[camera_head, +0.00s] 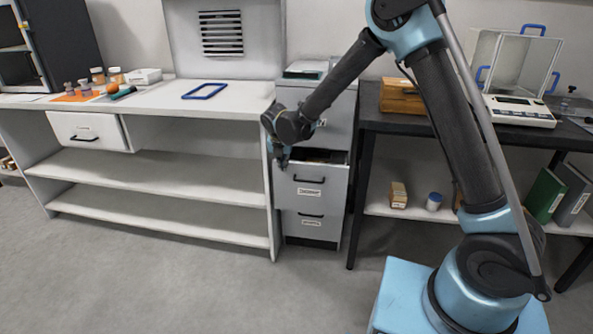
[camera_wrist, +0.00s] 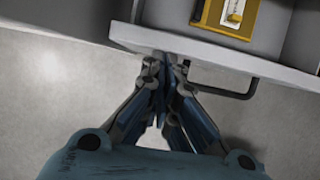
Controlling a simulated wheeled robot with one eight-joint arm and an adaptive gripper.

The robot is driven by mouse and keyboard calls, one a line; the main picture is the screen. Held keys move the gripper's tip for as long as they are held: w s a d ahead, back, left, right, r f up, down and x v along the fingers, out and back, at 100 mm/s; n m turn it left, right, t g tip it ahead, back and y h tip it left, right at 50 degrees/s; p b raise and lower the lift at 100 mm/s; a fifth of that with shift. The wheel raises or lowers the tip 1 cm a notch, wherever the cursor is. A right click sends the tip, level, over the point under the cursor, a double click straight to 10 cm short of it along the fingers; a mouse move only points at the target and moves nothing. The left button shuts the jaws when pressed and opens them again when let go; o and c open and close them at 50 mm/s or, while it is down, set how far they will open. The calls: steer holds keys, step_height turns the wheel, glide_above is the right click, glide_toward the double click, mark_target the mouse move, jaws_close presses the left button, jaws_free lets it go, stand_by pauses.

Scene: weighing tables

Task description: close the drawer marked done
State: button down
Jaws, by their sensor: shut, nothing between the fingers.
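A grey drawer cabinet (camera_head: 338,222) stands between the two tables. Its middle drawer (camera_head: 330,186) is pulled out, with a dark handle (camera_head: 308,180) and a white label (camera_head: 309,193) too small to read. The lower drawer (camera_head: 324,232) is shut; its label is also unreadable. My gripper (camera_head: 282,163) is shut and empty, at the left end of the open drawer's front. In the wrist view my fingertips (camera_wrist: 165,62) are at the drawer's front panel (camera_wrist: 205,57), left of its handle (camera_wrist: 228,94). I cannot tell whether they touch it.
A yellow item (camera_wrist: 226,18) lies inside the open drawer. The white bench (camera_head: 150,103) at left has its own small drawer (camera_head: 88,131). The dark table (camera_head: 380,122) at right holds a wooden box (camera_head: 402,97) and a balance (camera_head: 520,110). The floor (camera_head: 200,285) in front is clear.

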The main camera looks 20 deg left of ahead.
steer(key=w+a, duration=0.1)
steer(key=w, duration=0.5)
steer(key=shift+w+a, duration=0.15)
steer(key=shift+w, duration=0.2)
